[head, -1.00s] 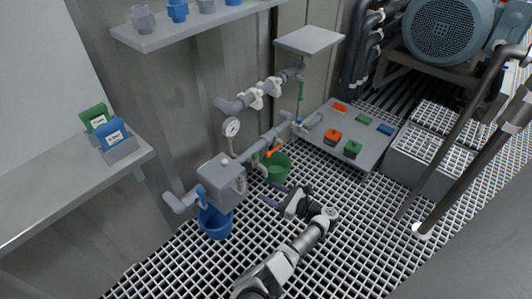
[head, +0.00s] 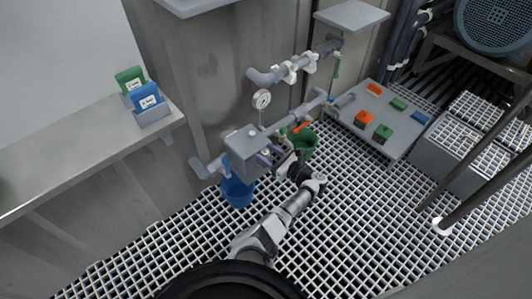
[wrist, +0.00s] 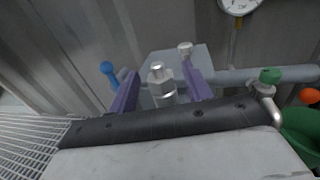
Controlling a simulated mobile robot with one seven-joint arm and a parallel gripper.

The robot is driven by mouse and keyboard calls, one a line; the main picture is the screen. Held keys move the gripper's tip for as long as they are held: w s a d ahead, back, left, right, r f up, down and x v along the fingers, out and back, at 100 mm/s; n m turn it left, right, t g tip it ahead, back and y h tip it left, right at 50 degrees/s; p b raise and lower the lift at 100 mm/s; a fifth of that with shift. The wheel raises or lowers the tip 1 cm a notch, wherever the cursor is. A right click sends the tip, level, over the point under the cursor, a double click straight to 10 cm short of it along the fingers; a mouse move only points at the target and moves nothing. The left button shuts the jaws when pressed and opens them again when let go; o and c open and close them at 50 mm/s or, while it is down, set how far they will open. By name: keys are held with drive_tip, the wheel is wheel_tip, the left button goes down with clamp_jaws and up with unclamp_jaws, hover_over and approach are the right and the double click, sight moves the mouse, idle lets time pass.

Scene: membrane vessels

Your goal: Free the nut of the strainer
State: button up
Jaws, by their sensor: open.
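The strainer is a grey box-shaped body (head: 243,150) in the lower pipe run; its grey face also shows in the wrist view (wrist: 190,62). A silver nut with a smaller rounded end (wrist: 162,88) sticks out toward the wrist camera. My gripper (wrist: 160,70) is open, with one purple finger on each side of the nut. Gaps show between the nut and both fingers, so it is not clamped. In the head view my gripper (head: 268,154) is at the right front of the strainer. The nut's far side is hidden.
A blue bucket (head: 237,194) stands below the strainer and a green bucket (head: 304,142) to its right. A pressure gauge (head: 262,99) rises above the pipe. A blue handle (wrist: 107,70) and a green-capped valve (wrist: 269,77) flank the fingers.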

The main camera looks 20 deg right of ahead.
drive_tip(key=shift+w+a, duration=0.3)
drive_tip(key=shift+w, duration=0.25)
drive_tip(key=c, duration=1)
drive_tip(key=shift+d+f+n+g+y+b, duration=0.1)
drive_tip(key=shift+n+g+y+b, duration=0.35)
drive_tip(key=shift+y+b, duration=0.25)
drive_tip(key=shift+o, duration=0.2)
drive_tip(key=shift+n+g+y, duration=0.25)
drive_tip(key=shift+n+y, duration=0.1)
drive_tip(key=shift+y, duration=0.05)
drive_tip(key=o, duration=1)
drive_tip(key=shift+c, duration=0.2)
